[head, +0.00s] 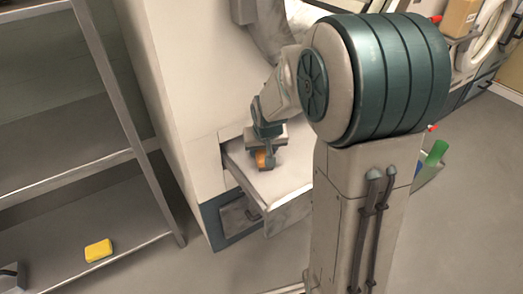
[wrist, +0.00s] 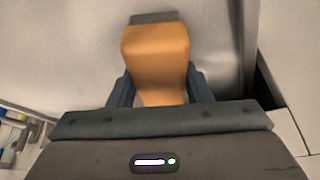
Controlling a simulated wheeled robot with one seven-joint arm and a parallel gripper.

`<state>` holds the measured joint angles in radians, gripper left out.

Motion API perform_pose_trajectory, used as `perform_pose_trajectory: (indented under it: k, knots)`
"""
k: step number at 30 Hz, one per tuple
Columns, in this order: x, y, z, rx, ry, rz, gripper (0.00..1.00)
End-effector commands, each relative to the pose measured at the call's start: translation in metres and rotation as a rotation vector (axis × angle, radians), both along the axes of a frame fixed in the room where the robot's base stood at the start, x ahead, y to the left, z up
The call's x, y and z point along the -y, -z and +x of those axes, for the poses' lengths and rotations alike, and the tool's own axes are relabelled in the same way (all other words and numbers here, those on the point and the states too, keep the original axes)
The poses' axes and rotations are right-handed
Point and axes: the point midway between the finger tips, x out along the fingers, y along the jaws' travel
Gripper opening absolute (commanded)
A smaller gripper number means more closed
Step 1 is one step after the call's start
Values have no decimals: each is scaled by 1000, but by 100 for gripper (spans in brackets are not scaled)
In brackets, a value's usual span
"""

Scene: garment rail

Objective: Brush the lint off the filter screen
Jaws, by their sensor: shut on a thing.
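My gripper (head: 268,152) is over the pulled-out drawer (head: 292,208) at the front of the white machine. It is shut on an orange-brown brush (head: 260,160). In the wrist view the brush (wrist: 155,55) sits between my two dark fingers (wrist: 160,90), with a dark grey strip at its far end. That end is over a smooth pale grey surface (wrist: 60,50), which seems to be the filter screen or the drawer top. I cannot tell whether the brush touches it. No lint can be made out.
A metal shelf rack (head: 85,170) stands at the left, with a yellow block (head: 98,250) on its lower shelf. Below the drawer is a dark-framed opening (head: 238,218). A bin with a green item (head: 436,153) stands at the right. Grey floor is open at the lower right.

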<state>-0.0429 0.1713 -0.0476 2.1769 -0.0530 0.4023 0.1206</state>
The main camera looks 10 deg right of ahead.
Motion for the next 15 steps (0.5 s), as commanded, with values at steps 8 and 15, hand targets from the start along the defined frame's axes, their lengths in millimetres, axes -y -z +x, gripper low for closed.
perform_pose_trajectory:
  k: [8, 15]
  knots:
    - [21, -1, 7, -1, 2, 0, 27]
    - [31, -1, 10, 0, 3, 0, 27]
